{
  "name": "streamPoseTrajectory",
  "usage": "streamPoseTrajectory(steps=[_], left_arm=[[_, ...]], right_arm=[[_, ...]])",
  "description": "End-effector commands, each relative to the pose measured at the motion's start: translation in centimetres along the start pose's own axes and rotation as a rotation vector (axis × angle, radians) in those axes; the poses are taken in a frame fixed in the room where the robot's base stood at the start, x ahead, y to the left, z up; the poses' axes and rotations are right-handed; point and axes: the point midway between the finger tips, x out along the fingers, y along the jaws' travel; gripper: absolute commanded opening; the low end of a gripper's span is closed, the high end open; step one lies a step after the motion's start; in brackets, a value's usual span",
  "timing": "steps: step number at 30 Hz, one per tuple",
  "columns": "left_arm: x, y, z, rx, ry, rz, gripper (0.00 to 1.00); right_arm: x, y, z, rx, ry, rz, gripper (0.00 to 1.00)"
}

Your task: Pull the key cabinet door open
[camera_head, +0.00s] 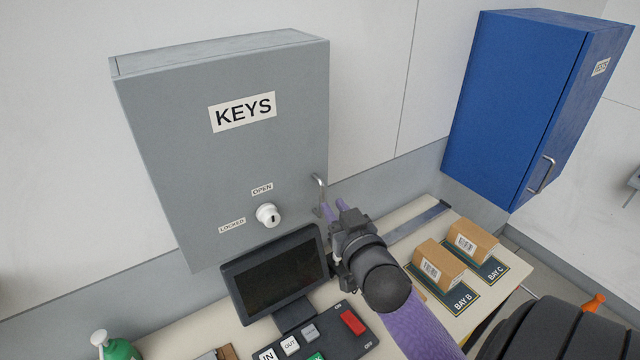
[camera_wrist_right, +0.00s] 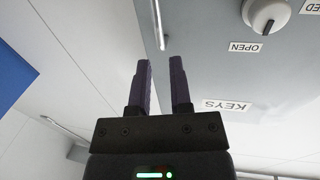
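The grey key cabinet (camera_head: 180,130) hangs on the wall, its door looking shut, with a KEYS label. A white knob (camera_head: 268,215) sits low on the door between OPEN and LOCKED labels; in the right wrist view the knob (camera_wrist_right: 268,14) has a dark mark towards OPEN. The thin metal door handle (camera_head: 319,188) is at the door's right edge. My right gripper (camera_head: 335,206) is just right of the handle's lower end. In the right wrist view its fingers (camera_wrist_right: 161,64) are apart and empty, with the handle (camera_wrist_right: 158,22) beyond the tips. My left gripper is out of view.
A dark monitor (camera_head: 275,275) stands below the cabinet, close left of my right gripper. A button panel (camera_head: 335,335), cardboard boxes (camera_head: 438,264) and a green bottle (camera_head: 118,349) are on the counter (camera_head: 410,213). A blue cabinet (camera_head: 510,100) hangs at right.

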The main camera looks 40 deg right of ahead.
Motion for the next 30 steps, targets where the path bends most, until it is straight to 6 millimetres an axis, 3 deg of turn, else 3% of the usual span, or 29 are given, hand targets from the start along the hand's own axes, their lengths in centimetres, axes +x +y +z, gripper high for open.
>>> streamPoseTrajectory(steps=[4,10,20,24,30], left_arm=[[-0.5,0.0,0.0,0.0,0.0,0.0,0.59],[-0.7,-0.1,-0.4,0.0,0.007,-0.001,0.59],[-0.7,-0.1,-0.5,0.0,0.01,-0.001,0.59],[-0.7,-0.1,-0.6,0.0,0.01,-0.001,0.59],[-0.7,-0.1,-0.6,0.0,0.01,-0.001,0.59]], right_arm=[[3.2,0.0,-0.2,-0.001,0.001,0.0,0.25],[5.5,0.0,0.0,-0.001,-0.001,0.0,0.25],[6.0,0.0,0.0,-0.001,-0.002,0.0,0.25],[6.0,0.0,0.0,-0.001,-0.002,0.0,0.0],[6.0,-0.1,0.0,-0.001,-0.002,0.0,0.0]])
